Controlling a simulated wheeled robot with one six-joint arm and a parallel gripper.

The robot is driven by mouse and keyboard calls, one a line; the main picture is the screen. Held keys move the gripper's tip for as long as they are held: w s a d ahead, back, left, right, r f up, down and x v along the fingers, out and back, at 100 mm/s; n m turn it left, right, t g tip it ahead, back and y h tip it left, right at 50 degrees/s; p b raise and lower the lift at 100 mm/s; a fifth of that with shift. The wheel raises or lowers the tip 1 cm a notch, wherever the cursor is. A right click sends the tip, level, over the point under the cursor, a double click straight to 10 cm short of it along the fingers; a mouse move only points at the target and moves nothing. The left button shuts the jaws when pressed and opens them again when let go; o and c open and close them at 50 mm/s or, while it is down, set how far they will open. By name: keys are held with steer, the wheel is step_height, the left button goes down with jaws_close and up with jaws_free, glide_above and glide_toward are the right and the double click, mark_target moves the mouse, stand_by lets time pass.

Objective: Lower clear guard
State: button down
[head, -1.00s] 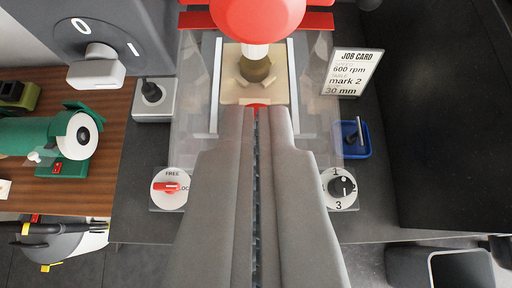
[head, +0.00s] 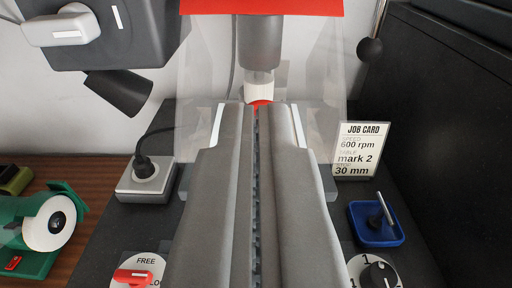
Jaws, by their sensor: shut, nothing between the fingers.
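The clear guard (head: 205,85) is a see-through panel hanging below the red machine head (head: 262,6). Its faint side edges show left and right of the grey spindle (head: 260,40) and white collar (head: 258,92). My gripper (head: 257,106) is shut and empty, its fingertips pointing at the guard's middle, below the spindle. A small red piece shows right at the fingertips; I cannot tell whether it belongs to the guard or whether they touch it. My fingers hide the guard's lower middle and most of the machine table.
A grey switch box with a 0/I knob (head: 62,29) is upper left. A FREE/LOCK dial (head: 136,274) and a numbered dial (head: 378,274) flank my fingers. A job card (head: 357,150) and blue tray (head: 377,224) are right, a black ball lever (head: 370,48) upper right.

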steer(key=shift+w+d+f+t, duration=0.1)
steer(key=shift+w+f+t, duration=0.95)
steer(key=shift+f+t, duration=0.25)
steer(key=shift+w+a+f+t, duration=0.1)
steer(key=shift+w+f+t, duration=0.95)
steer(key=shift+f+t, duration=0.25)
steer(key=shift+w+d+f+t, duration=0.1)
steer(key=shift+w+f+t, duration=0.95)
steer(key=shift+f+t, duration=0.25)
